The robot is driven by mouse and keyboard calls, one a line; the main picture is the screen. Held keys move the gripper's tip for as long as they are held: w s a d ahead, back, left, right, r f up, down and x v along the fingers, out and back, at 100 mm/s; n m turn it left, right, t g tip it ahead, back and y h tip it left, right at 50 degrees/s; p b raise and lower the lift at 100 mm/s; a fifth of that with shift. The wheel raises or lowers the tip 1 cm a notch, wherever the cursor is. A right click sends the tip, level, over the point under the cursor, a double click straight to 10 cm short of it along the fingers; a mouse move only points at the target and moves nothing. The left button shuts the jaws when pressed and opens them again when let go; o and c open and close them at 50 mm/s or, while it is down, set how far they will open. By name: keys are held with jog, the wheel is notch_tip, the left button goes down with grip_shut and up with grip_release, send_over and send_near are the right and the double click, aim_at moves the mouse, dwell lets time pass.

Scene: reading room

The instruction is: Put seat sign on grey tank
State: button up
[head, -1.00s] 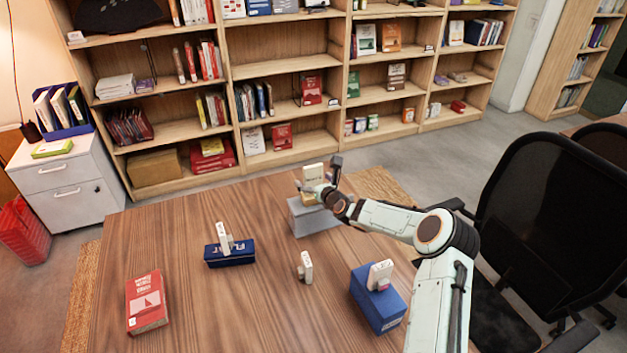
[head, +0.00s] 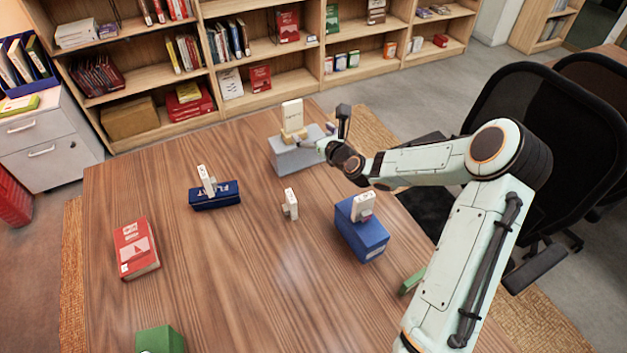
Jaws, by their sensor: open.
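The grey tank (head: 291,160) is a grey box at the far edge of the wooden table. A white sign with a yellowish base (head: 292,115) stands upright on top of it; its lettering is too small to read, so I cannot tell if it is the seat sign. My gripper (head: 328,135) is open, just right of that sign and over the tank's right end. It appears empty; part of it is hidden by its own wrist. Similar white signs are on the dark blue box (head: 228,200), on the blue box (head: 360,241) and on the bare table (head: 291,204).
A red book (head: 136,248) lies at the table's left. A green box (head: 160,340) is at the near edge, and another green thing (head: 411,281) is partly behind my arm. Black chairs (head: 545,110) stand right. The table's middle front is clear.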

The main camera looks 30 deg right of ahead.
jog(key=s+a+n+g+y, duration=0.3)
jog(key=s+a+n+g, duration=0.6)
jog(key=a+n, duration=0.75)
jog(key=s+a+r+n+g+h, duration=0.1)
jog(key=s+r+n+g, duration=0.2)
jog(key=s+n, duration=0.7)
jog(key=s+a+r+n+g+h, duration=0.1)
jog(key=s+r+n+g, duration=0.1)
jog(key=s+n, duration=0.8)
jog(key=s+r, duration=0.1)
jog(key=s, duration=0.7)
jog(key=shift+s+r+n+g, duration=0.2)
jog(key=shift+s+n+g, duration=0.15)
jog(key=shift+s+g, duration=0.05)
